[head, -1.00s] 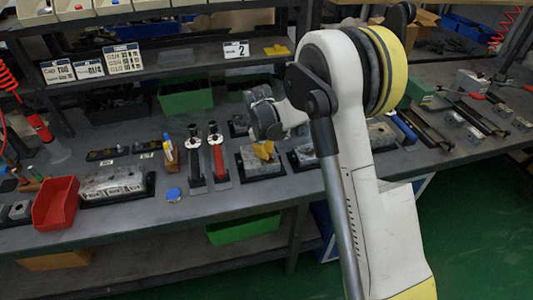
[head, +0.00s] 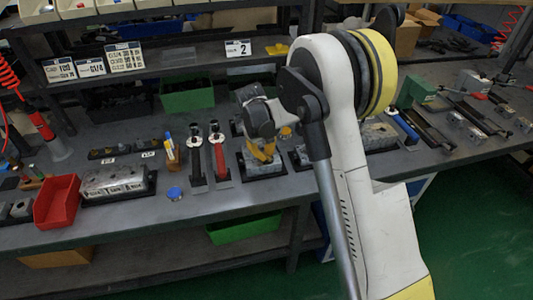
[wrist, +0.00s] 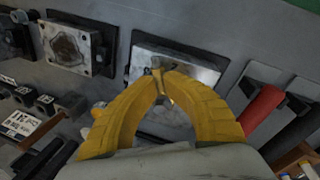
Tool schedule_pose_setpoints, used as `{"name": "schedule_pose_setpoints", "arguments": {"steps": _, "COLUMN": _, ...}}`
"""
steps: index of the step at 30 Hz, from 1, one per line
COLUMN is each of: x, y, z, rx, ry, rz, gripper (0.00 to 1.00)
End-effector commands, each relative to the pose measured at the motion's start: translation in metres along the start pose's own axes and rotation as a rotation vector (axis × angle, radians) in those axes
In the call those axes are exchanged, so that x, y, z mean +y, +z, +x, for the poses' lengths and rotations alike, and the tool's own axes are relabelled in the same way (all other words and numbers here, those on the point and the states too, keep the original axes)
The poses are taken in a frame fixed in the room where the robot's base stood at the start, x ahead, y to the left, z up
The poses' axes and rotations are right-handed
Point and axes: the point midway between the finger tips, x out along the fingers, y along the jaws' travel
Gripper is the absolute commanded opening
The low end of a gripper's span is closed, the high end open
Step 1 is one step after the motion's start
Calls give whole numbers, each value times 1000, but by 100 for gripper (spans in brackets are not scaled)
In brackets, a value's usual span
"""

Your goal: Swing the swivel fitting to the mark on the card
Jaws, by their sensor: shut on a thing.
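My gripper (wrist: 163,82) has two curved yellow fingers whose tips meet on a small brass-coloured piece, which I take to be the swivel fitting (wrist: 158,73). It stands over a grey metal valve block (wrist: 190,66) on a black base. The fingers hide much of the fitting and the near part of the block. In the head view my gripper (head: 265,152) points down onto the same block (head: 262,168), and the fitting is hidden there. I cannot make out the card's mark in either view.
A red-handled tool (head: 218,158) lies just left of the block; it also shows in the wrist view (wrist: 260,110). Another block (wrist: 78,50) sits close on the other side. A red bin (head: 56,202) is farther left. Bare bench shows along the front.

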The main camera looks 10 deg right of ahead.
Motion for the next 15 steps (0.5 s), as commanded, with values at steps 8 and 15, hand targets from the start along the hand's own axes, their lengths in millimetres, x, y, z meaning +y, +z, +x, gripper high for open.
{"name": "schedule_pose_setpoints", "arguments": {"steps": 8, "x": -7, "y": 1, "z": 0, "rx": -51, "ry": -2, "rz": 222, "gripper": 0}}
{"name": "schedule_pose_setpoints", "arguments": {"steps": 15, "x": -12, "y": 0, "z": 0, "rx": -78, "ry": -2, "rz": 355, "gripper": 0}}
